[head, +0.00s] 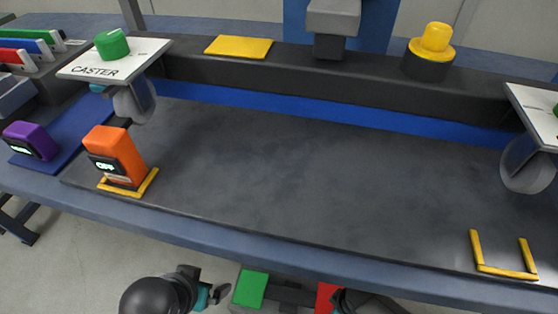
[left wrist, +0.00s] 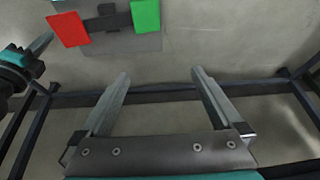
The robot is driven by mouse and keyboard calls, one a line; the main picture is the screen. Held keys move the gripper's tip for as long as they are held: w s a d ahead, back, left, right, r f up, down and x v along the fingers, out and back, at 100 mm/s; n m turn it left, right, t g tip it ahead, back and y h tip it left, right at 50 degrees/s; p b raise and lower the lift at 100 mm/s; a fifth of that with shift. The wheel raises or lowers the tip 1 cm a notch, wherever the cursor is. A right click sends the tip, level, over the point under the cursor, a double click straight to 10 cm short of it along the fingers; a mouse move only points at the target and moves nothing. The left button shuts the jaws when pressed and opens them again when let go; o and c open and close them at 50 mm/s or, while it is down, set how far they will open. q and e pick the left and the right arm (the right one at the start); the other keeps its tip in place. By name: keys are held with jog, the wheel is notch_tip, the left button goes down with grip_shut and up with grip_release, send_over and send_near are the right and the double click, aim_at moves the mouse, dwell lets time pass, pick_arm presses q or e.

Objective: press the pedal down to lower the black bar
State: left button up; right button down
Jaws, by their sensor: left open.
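The pedal has a green pad (head: 250,288) and a red pad (head: 326,297) at the bottom of the head view. In the left wrist view the red pad (left wrist: 68,29) and green pad (left wrist: 146,16) are joined by a dark crosspiece. My left gripper (head: 213,289) is open and empty, left of the green pad and apart from it; its two fingers (left wrist: 161,76) show spread in the left wrist view. My right gripper (left wrist: 42,48) is partly seen near the red pad; its jaws are unclear. The black bar (head: 300,75) runs raised along the back of the bench.
Caster plates (head: 118,57) stand at both ends of the bar. An orange switch box reading OFF (head: 115,150) sits in a yellow bracket. A yellow-topped button (head: 434,42) and yellow pad (head: 239,47) are at the back.

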pick_arm(q)
notch_tip(320, 180, down, 6)
jog(key=s+g+p, duration=0.1)
jog(key=p, duration=0.1)
jog(key=shift+s+a+f+p, duration=0.2)
jog(key=shift+s+a+p, duration=0.1)
jog(key=shift+p, duration=0.1)
